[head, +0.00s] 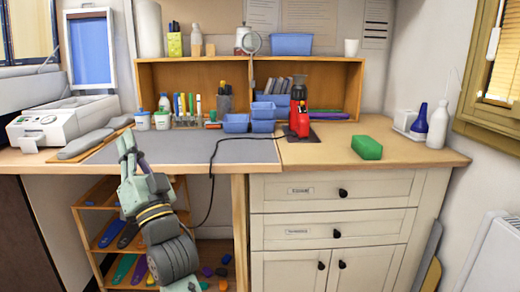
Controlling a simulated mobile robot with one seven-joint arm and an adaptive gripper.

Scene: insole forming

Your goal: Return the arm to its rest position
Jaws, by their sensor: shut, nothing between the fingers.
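My gripper (127,148) is in the head view at the left, at the front edge of the desk. Its fingers point up and look shut, with nothing seen between them. My arm (165,232) comes up from the bottom of the picture, in front of the open shelves. A grey insole-shaped pair (86,144) lies on the desk just left of the gripper. From this one view I cannot tell how far the fingers are from the desk surface.
The grey mat (240,150) is mostly clear. A white machine (62,122) stands at the left. Blue bins (236,123), a red tool (300,120) and a green block (367,147) stand further right. Shelves (95,246) holding insoles are below. A black cable hangs over the front edge.

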